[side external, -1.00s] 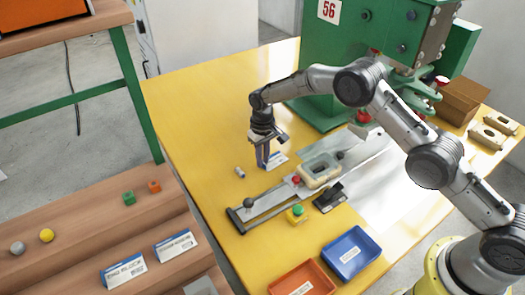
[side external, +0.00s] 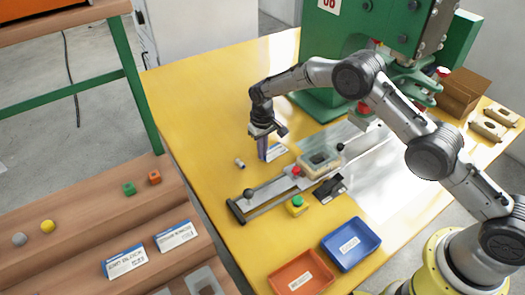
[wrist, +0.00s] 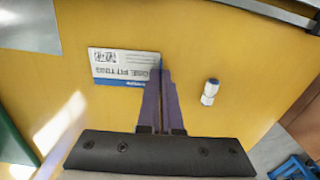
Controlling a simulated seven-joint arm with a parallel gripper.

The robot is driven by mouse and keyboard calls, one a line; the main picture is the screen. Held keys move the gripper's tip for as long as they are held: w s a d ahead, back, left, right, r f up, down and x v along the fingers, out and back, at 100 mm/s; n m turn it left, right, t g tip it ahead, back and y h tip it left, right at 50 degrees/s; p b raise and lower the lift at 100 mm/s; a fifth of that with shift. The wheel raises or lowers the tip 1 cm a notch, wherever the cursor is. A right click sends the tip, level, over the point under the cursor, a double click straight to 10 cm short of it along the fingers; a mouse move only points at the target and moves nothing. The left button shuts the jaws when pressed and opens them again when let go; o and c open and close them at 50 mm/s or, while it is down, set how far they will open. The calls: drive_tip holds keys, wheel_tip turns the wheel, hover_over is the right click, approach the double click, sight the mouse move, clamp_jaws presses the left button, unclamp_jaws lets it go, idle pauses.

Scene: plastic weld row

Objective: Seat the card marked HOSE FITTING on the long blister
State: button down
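A white card with a blue band (wrist: 122,66) lies on the yellow table. Its lettering is upside down in the wrist view and too blurred to read surely. It also shows in the side view (side external: 278,152). My gripper (wrist: 163,72) points down at the card's right end in the wrist view, its purple fingers close together and overlapping that end. In the side view my gripper (side external: 263,158) is beside the card. I see no card lifted between the fingers. A beige nest with a grey middle (side external: 335,161) sits on the slide; I cannot make out the long blister surely.
A small white cylinder with a blue end (wrist: 210,92) lies right of the fingers. A slide rail (side external: 262,199), red button (side external: 297,171), green button (side external: 297,202), black block (side external: 330,188), and blue tray (side external: 350,240) and orange tray (side external: 290,281) are nearby. Two cards (side external: 126,262) lie on the wooden bench.

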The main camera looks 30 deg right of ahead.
drive_tip(key=shift+r, duration=0.1)
drive_tip(key=shift+r, duration=2.15)
drive_tip(key=shift+s+d+r, duration=0.1)
drive_tip(key=shift+s+r, duration=0.05)
drive_tip(key=shift+m, duration=0.5)
drive_tip(key=s+d+r, duration=0.2)
drive_tip(key=s, duration=0.2)
drive_tip(key=s+d+r, duration=0.2)
drive_tip(key=s, duration=0.2)
drive_tip(key=s+d+r, duration=0.2)
drive_tip(key=s+d, duration=0.1)
drive_tip(key=s, duration=0.2)
drive_tip(key=shift+r, duration=0.2)
drive_tip(key=shift+f, duration=2.2)
